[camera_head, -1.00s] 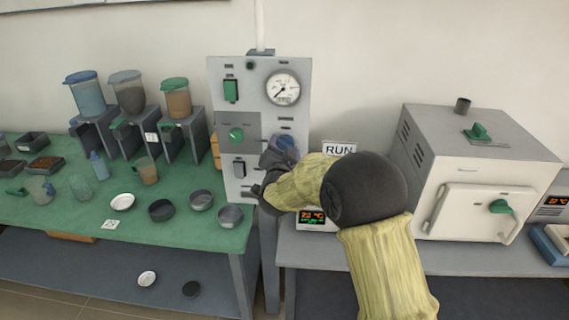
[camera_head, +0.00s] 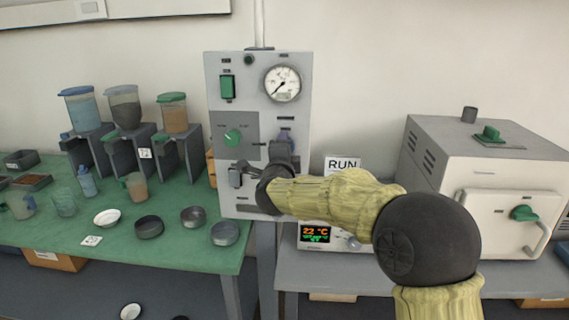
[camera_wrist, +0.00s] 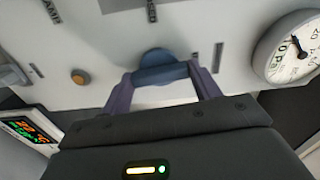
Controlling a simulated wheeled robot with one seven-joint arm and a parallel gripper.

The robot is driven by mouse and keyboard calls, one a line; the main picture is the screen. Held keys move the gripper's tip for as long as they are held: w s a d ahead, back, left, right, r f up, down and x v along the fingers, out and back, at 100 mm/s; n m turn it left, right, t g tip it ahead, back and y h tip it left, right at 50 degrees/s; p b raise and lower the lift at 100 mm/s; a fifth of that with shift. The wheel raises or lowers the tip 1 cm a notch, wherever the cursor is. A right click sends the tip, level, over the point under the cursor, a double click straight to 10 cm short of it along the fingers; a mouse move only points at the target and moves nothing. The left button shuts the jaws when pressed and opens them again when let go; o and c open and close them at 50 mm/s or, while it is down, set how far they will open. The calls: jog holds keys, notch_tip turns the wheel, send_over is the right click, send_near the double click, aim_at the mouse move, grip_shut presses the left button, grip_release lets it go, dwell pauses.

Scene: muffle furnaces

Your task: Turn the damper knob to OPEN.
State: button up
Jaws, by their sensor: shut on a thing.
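A blue knob (camera_wrist: 158,60) sits on the front of the grey control panel (camera_head: 218,180). In the wrist view my gripper (camera_wrist: 162,74) has its two purple fingers at either end of the knob's bar and is shut on it. The bar lies roughly along the line between the fingertips, nearly level in that view. Lettering stands near the knob, but I cannot read it fully. In the head view my gripper (camera_head: 284,140) is at the panel under the gauge and mostly hides the knob.
The panel also carries a round gauge (camera_head: 283,83), a green knob (camera_head: 232,138) and a green switch (camera_head: 227,87). A display unit (camera_head: 316,234) stands below right. A white furnace (camera_head: 450,210) stands at right. Dishes and lidded containers fill the green table (camera_head: 190,252).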

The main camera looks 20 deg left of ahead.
jog(key=shift+f+m+b, duration=0.25)
jog(key=shift+m+b, duration=0.15)
jog(key=shift+m, duration=0.1)
jog(key=o, duration=1)
jog(key=shift+d+r, duration=0.1)
jog(key=shift+r, duration=0.1)
jog(key=b+v, duration=0.1)
jog(key=v, duration=1.6)
jog(key=shift+s+b, duration=0.25)
jog(key=shift+b, duration=0.05)
